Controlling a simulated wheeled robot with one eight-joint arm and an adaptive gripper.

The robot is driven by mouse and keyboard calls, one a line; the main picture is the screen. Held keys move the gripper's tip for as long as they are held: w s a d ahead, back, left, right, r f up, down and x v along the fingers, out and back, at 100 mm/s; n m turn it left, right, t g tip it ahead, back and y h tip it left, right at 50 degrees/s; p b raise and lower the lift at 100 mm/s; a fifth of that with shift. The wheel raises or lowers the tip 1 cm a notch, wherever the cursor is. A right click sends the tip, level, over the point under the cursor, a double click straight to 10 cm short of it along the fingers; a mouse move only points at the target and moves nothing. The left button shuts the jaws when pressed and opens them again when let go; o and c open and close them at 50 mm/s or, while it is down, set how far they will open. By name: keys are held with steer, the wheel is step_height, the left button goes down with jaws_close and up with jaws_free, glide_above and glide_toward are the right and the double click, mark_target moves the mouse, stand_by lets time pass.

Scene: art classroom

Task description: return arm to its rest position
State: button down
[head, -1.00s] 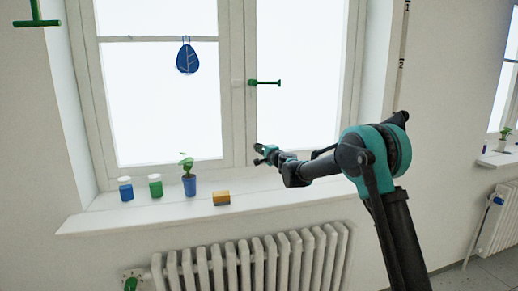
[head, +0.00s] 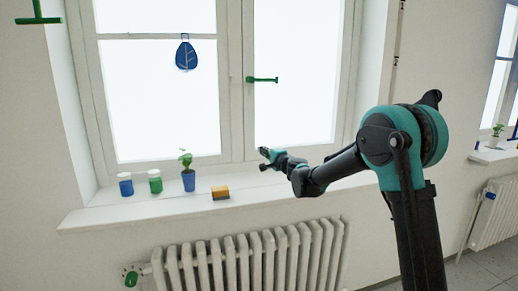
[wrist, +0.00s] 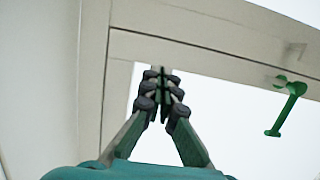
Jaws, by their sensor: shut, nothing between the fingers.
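My gripper (head: 264,158) is in front of the lower window, above the right part of the sill, at the end of my raised and bent arm. In the wrist view my gripper (wrist: 160,82) has its fingers together with nothing between them. It points at the window frame and touches nothing that I can see.
The window sill (head: 110,215) bears a blue jar (head: 126,185), a green jar (head: 155,183), a potted plant (head: 188,178) and a yellow-brown block (head: 220,192). A green window handle (head: 262,80) is above my gripper. A white radiator (head: 255,265) stands below the sill.

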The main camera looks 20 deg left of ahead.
steer(key=s+d+f+n+g+h, duration=0.2)
steer(key=s+d+f, duration=0.7)
steer(key=s+d, duration=0.5)
steer(key=s+d+f+n+g+h, duration=0.3)
steer(key=s+d+f+h, duration=0.3)
steer(key=s+d, duration=0.8)
steer(key=s+d+f+n+g+h, duration=0.3)
steer(key=s+d+f, duration=0.9)
steer(key=d, duration=1)
steer(key=shift+s+d+f+n+h, duration=0.2)
steer(key=shift+s+d+n+h, duration=0.1)
steer(key=shift+s+h, duration=0.9)
steer(key=shift+a, duration=0.1)
